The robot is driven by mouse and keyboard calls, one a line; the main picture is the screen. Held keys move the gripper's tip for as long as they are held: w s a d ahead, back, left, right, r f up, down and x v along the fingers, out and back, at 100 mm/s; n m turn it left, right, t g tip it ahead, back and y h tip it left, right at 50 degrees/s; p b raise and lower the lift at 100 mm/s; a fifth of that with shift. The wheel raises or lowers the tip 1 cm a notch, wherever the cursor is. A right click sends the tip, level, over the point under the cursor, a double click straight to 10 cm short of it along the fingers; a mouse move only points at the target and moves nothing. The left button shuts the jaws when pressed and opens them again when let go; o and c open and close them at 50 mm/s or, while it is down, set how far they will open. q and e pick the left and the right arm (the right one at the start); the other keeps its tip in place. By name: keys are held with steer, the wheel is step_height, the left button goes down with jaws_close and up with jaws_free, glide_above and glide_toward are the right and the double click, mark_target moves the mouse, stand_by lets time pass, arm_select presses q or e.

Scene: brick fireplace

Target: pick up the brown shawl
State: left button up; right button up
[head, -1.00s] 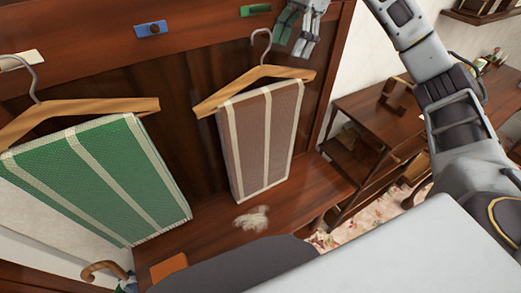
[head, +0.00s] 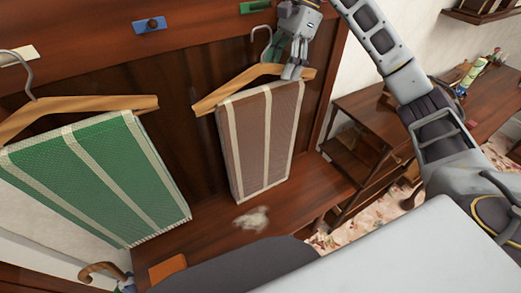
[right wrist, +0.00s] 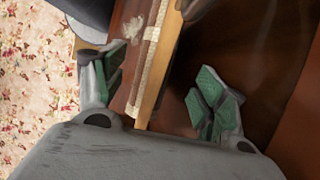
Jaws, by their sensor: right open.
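The brown shawl (head: 262,138) has cream stripes and hangs folded over a wooden hanger (head: 235,85) against the dark wood panel. In the right wrist view the shawl (right wrist: 130,82) and the hanger's wooden bar (right wrist: 158,75) show edge-on. My right gripper (head: 287,65) is at the right part of the hanger, by the shawl's top edge. In the right wrist view it (right wrist: 160,95) is open, with the bar and shawl edge between its green-padded fingers, nearer the left finger. Whether a finger touches is unclear. My left gripper is not in view.
A green striped shawl (head: 95,180) hangs on another hanger (head: 85,108) to the left. Blue (head: 148,25) and green (head: 256,6) tags are on the rail above. A wooden bench (head: 215,225) lies below with a whitish patch (head: 252,218). Shelves stand to the right.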

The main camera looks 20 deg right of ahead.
mark_target(277, 83)
steer(key=shift+x, duration=1.05)
steer(key=shift+f, duration=0.15)
steer(key=shift+s+a+f+p, duration=0.1)
steer(key=shift+f+p, duration=0.1)
steer(key=shift+f, duration=0.5)
steer(key=shift+s+a+f+p, duration=0.1)
steer(key=shift+s+f+p, duration=0.05)
steer(key=shift+f, duration=0.55)
steer(key=shift+x, duration=1.05)
steer(key=shift+f, duration=0.1)
steer(key=shift+c, duration=0.4)
jaws_close()
